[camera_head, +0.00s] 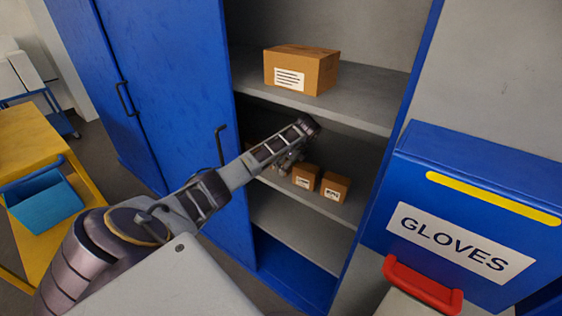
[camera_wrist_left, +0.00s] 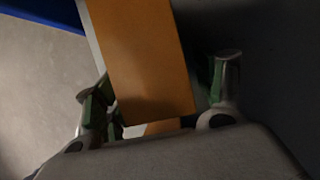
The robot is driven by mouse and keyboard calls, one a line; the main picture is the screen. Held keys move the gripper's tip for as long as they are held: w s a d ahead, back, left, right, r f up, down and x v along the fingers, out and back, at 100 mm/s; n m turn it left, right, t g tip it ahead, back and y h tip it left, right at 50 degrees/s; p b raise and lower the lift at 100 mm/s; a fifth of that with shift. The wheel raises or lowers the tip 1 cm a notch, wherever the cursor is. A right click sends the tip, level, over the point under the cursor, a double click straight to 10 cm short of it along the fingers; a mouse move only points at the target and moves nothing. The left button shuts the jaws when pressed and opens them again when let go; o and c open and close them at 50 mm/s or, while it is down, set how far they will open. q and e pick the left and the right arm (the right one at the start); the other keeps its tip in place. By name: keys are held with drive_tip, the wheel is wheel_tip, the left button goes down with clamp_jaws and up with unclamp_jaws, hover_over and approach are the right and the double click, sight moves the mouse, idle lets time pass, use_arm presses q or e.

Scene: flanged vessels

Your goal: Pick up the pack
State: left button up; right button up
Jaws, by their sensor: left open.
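Small brown cardboard packs stand on the middle shelf of the open blue cabinet. One pack (camera_head: 305,177) is close to my left gripper and another pack (camera_head: 335,187) stands just to its right; both carry white labels. My left gripper (camera_head: 288,165) reaches into the cabinet and is at the left of these packs. In the left wrist view, a brown pack (camera_wrist_left: 142,60) lies between the two open fingers of my left gripper (camera_wrist_left: 163,85), with a gap visible near the right finger. Contact with the left finger cannot be told. My right gripper is not in view.
A larger labelled cardboard box (camera_head: 301,70) sits on the shelf above (camera_head: 350,104), close over my arm. The blue cabinet door (camera_head: 165,85) is at the left. A blue GLOVES box (camera_head: 470,215) stands at the right, and a yellow table (camera_head: 22,130) at the far left.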

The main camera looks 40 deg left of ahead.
use_arm(q)
drive_tip(key=shift+a+f, duration=0.2)
drive_tip(key=shift+f, duration=0.35)
drive_tip(key=shift+c, duration=0.4)
drive_tip(key=c, duration=1.1)
drive_tip(key=shift+r, duration=0.15)
